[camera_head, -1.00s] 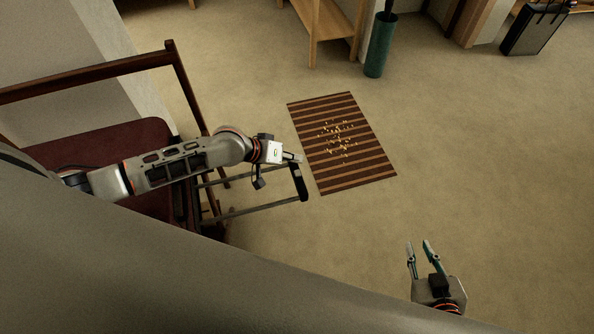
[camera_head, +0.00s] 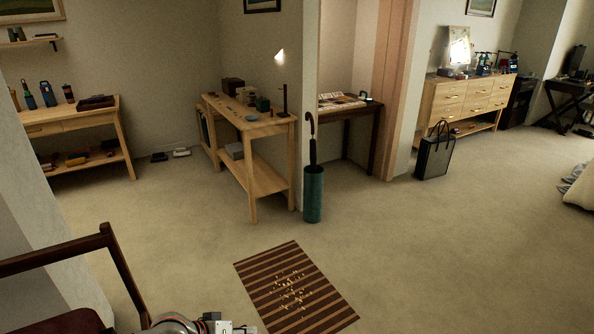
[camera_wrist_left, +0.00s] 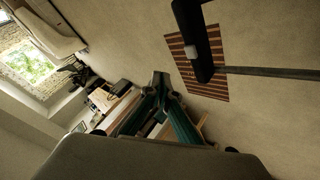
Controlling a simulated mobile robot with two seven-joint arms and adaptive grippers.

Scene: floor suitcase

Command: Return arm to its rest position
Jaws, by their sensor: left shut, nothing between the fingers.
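My left arm's wrist and part of the left gripper (camera_head: 243,328) show at the bottom edge of the head view, beside the wooden chair. In the left wrist view the teal fingers of my left gripper (camera_wrist_left: 160,80) meet at their tips, shut and empty. A black handle with a grey rod (camera_wrist_left: 203,50) is beside the fingers in the left wrist view, and the fingers are apart from it. The body of the suitcase is not in view. My right gripper is out of view.
A chair with wooden arms (camera_head: 62,252) stands at lower left. A brown striped mat (camera_head: 290,285) lies on the floor. A teal umbrella stand (camera_head: 313,194), a wooden table (camera_head: 262,180) and a black bag (camera_head: 435,153) stand beyond.

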